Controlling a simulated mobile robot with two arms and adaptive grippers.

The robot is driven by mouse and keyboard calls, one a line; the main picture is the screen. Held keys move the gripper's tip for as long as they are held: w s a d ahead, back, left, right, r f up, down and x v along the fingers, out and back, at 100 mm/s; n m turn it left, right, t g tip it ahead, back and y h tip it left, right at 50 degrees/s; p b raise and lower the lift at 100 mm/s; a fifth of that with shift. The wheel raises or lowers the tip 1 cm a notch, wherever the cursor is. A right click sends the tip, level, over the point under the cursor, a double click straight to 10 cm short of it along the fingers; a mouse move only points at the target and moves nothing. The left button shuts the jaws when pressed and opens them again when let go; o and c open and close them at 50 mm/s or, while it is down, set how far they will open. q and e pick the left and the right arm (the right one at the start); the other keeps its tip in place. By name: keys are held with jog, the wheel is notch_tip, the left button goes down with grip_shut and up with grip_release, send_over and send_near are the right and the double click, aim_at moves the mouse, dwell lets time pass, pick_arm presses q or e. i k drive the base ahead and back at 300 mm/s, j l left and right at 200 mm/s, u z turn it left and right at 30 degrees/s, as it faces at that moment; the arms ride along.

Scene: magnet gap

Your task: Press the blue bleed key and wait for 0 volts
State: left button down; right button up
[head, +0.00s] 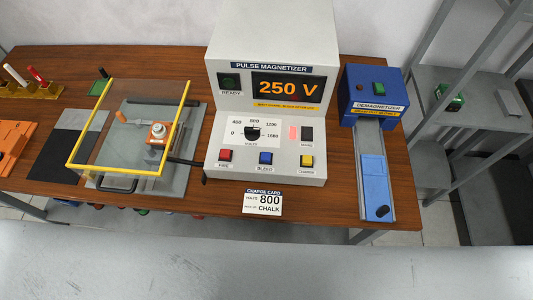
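The pulse magnetizer (268,95) stands at the middle of the wooden table. Its display (284,88) reads 250 V in orange. The blue bleed key (265,157) sits on the sloped front panel, between the red fire key (225,155) and the yellow charge key (306,161). The word BLEED is printed under it. Nothing touches or covers the blue key. Neither of my grippers is in the head view.
A yellow-edged clear guard (120,172) covers a fixture left of the magnetizer. A blue demagnetizer (375,95) with a grey track stands right. A charge card (262,202) reading 800 and CHALK is at the front edge. Grey shelving (480,130) stands at far right.

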aim_at(265, 158)
jog(key=k+l, duration=0.1)
jog(key=l, duration=0.25)
jog(key=k+l, duration=0.1)
jog(key=l, duration=0.3)
jog(key=k+l, duration=0.1)
jog(key=l, duration=0.65)
jog(key=k+l+u, duration=0.1)
jog(key=l, duration=0.25)
jog(key=k, duration=0.05)
